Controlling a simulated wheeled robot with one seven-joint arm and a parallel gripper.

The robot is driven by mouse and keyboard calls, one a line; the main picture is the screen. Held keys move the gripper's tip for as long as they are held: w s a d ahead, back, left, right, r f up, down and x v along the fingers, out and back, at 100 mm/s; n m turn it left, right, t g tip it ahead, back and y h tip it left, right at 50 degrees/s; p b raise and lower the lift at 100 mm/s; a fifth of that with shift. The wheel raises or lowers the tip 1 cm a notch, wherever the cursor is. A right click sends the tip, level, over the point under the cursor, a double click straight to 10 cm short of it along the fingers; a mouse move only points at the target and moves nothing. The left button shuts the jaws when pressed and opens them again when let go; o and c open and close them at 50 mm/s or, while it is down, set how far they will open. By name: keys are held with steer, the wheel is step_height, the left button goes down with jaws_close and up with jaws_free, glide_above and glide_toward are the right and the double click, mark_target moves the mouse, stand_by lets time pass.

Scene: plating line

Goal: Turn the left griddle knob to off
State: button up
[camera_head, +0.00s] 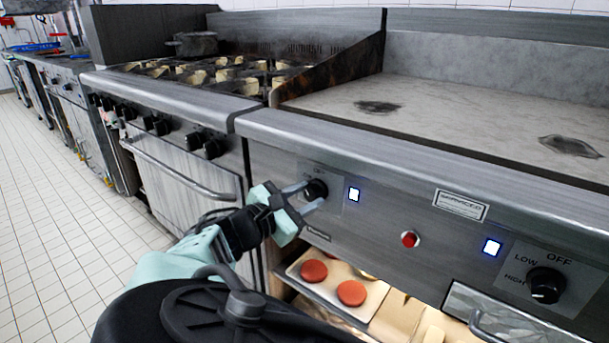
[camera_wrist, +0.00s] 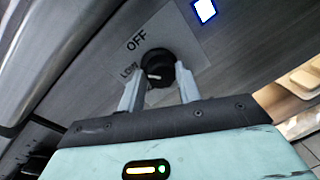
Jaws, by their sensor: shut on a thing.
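The left griddle knob (camera_head: 315,190) is black and round, on the griddle's front panel, with a lit white-blue indicator to its right. My gripper (camera_head: 307,198) reaches it from the lower left, with its fingers closed around it. In the wrist view the knob (camera_wrist: 158,68) sits between the tips of my gripper (camera_wrist: 158,82). The label there reads OFF above the knob and LOW beside it; the HIGH mark is hidden. A pale mark shows on the knob's face, but I cannot tell its exact setting.
The right griddle knob (camera_head: 546,285), a red button (camera_head: 410,239) and another lit indicator (camera_head: 491,247) are further right on the panel. A tray (camera_head: 336,303) with red patties sits below the panel. The stove (camera_head: 190,95) with black knobs is to the left. The tiled floor (camera_head: 50,220) is clear.

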steer(key=m+p, duration=0.1)
steer(key=m, duration=0.2)
steer(key=shift+d+r+m+p, duration=0.1)
steer(key=shift+d+m+p, duration=0.1)
steer(key=shift+m+p, duration=0.15)
steer(key=shift+m+y+p, duration=0.4)
steer(key=shift+m, duration=1.25)
steer(key=shift+d, duration=0.1)
steer(key=o, duration=1)
steer(key=shift+c, duration=0.2)
